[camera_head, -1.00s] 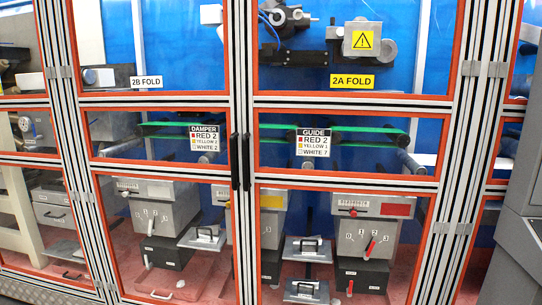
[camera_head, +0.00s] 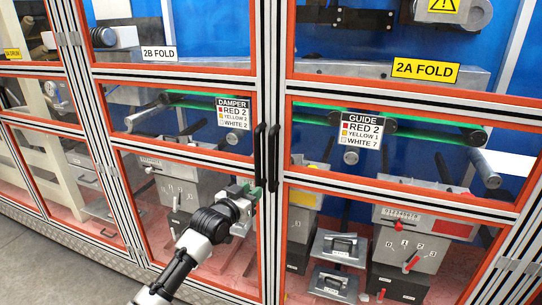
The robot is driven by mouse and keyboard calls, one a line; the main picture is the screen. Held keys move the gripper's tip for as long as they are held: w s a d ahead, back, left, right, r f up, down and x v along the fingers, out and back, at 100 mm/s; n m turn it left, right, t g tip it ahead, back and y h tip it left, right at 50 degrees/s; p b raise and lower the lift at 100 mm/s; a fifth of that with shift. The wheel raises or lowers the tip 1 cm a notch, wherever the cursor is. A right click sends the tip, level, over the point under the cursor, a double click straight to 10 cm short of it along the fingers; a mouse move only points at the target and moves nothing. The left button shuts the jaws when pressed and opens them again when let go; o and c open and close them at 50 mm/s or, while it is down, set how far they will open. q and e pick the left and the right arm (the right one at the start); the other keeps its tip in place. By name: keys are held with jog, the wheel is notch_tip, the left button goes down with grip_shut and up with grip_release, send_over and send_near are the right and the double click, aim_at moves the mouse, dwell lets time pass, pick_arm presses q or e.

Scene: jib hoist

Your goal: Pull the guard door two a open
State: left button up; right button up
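The guard door two a is the right-hand framed door with clear panes and an orange-red edge (camera_head: 400,187), marked by a yellow "2A FOLD" label (camera_head: 425,70). It looks closed. Its black vertical handle (camera_head: 273,157) is on its left edge, close beside the black handle (camera_head: 259,152) of the 2B door. My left gripper (camera_head: 255,191) is in front of the 2B door, near the lower ends of both handles and slightly left of the 2A handle. Its fingers are small here; I cannot tell whether they are open or touch a handle. My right gripper is out of view.
The 2B door, with its white "2B FOLD" label (camera_head: 159,53), is closed on the left. Behind the panes are grey boxes with levers and a "GUIDE" sign (camera_head: 362,130). Grey floor (camera_head: 40,268) shows at lower left.

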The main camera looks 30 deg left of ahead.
aim_at(270, 166)
pick_arm(q)
jog(key=shift+t, duration=0.3)
jog(key=w+r, duration=0.1)
jog(key=w, duration=0.2)
jog(key=w+r+p, duration=0.1)
jog(key=w, duration=0.2)
jog(key=w+r+p, duration=0.1)
jog(key=w, duration=0.2)
jog(key=shift+w+a+r, duration=0.1)
jog(key=shift+w+r, duration=0.1)
jog(key=shift+w, duration=0.1)
jog(key=shift+w+a, duration=0.1)
jog(key=shift+w, duration=0.6)
grip_shut()
